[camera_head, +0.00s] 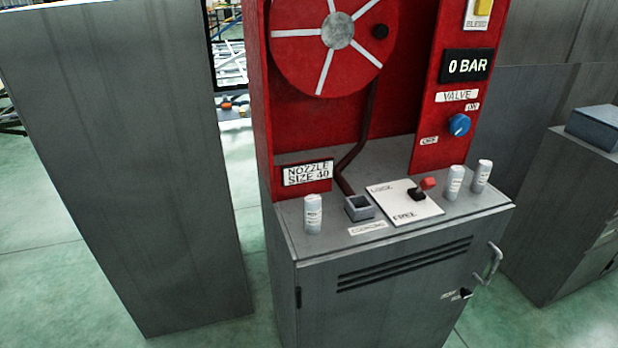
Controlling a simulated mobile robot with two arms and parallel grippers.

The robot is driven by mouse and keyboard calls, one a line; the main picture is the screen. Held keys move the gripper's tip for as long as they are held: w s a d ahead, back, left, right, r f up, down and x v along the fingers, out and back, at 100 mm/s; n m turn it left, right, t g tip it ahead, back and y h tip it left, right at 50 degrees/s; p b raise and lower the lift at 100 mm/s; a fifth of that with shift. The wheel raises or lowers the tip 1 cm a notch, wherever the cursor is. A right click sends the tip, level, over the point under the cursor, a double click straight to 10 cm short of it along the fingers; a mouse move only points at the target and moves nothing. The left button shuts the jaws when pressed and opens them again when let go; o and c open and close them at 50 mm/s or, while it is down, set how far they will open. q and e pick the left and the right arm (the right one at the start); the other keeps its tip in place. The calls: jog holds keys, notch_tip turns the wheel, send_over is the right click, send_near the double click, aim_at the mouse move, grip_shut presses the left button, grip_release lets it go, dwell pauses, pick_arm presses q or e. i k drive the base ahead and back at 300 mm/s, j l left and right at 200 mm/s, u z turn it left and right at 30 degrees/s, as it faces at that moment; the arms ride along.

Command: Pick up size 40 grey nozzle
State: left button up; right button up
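Three pale grey cylindrical nozzles stand upright on top of the grey cabinet (300,237). The left nozzle (313,214) is at the front left, below a plate reading "NOZZLE SIZE 40" (307,173). The middle nozzle (454,183) and the right nozzle (482,176) stand close together at the right end. Each nozzle bears small markings that I cannot read, so I cannot tell which is size 40. Neither of my grippers is in view.
Between the nozzles are a square grey coupling socket (359,208) and a white LOCK/FREE plate (405,203) with a red-tipped lever (426,184). Behind are a red hose reel (338,45) and a blue valve knob (459,125). A tall grey cabinet (125,160) stands left.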

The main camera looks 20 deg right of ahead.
aim_at(454, 176)
jog(key=l+z, duration=0.1)
jog(key=l, duration=0.3)
jog(key=i+l+z, duration=0.15)
jog(key=l, duration=0.3)
jog(key=l+z, duration=0.1)
jog(key=l, duration=0.3)
jog(key=i+l+z, duration=0.15)
jog(key=l, duration=0.25)
